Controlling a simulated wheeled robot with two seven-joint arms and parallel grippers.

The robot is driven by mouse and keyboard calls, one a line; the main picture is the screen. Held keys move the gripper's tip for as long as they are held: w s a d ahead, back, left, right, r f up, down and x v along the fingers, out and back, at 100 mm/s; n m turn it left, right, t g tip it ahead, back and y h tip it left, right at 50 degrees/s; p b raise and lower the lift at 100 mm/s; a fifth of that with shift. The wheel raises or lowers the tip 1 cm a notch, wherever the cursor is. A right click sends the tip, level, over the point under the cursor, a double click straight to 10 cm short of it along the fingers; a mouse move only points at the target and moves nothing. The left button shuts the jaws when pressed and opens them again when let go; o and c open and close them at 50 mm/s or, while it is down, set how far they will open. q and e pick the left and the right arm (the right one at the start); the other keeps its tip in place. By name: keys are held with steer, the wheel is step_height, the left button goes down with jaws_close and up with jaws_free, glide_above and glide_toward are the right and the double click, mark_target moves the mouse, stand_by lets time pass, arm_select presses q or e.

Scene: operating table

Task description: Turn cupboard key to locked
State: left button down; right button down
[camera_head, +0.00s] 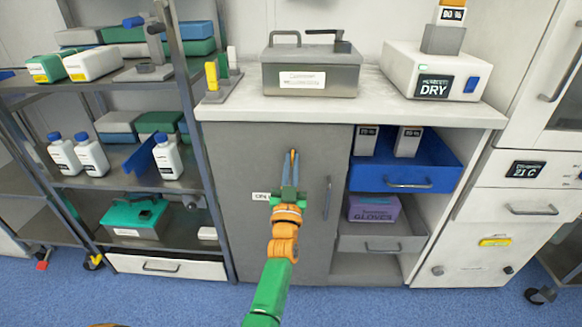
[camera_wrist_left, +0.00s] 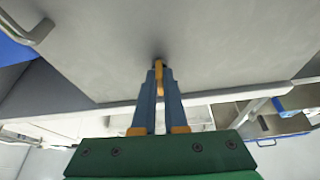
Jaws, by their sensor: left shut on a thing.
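The grey cupboard door (camera_head: 240,160) is closed under the counter. A small yellow-orange key (camera_head: 294,154) stands out from its upper part; it also shows in the left wrist view (camera_wrist_left: 159,70), close to the grey panel. My left gripper (camera_head: 290,160) is shut on the key, with a blue finger on either side of it. It also fills the lower middle of the left wrist view (camera_wrist_left: 160,78). The fingers hide much of the key and its lock, so I cannot tell its turn angle. My right gripper is in neither view.
The door's vertical handle (camera_head: 326,197) is right of my arm. An open blue drawer (camera_head: 440,178) juts out beyond it. A white label (camera_head: 261,196) sits left of my gripper, partly covered. A metal shelf rack (camera_head: 196,120) stands left; the counter (camera_head: 390,108) overhangs above.

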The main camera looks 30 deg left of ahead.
arm_select(q)
steer(key=shift+n+y, duration=0.4)
steer(key=shift+n, duration=0.1)
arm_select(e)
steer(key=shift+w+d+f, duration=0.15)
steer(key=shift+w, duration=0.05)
arm_select(q)
steer(key=shift+n, duration=0.4)
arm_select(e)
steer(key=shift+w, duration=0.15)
arm_select(q)
steer(key=shift+r, duration=0.1)
steer(key=c, duration=1)
jaws_free()
steer(key=shift+o, duration=0.2)
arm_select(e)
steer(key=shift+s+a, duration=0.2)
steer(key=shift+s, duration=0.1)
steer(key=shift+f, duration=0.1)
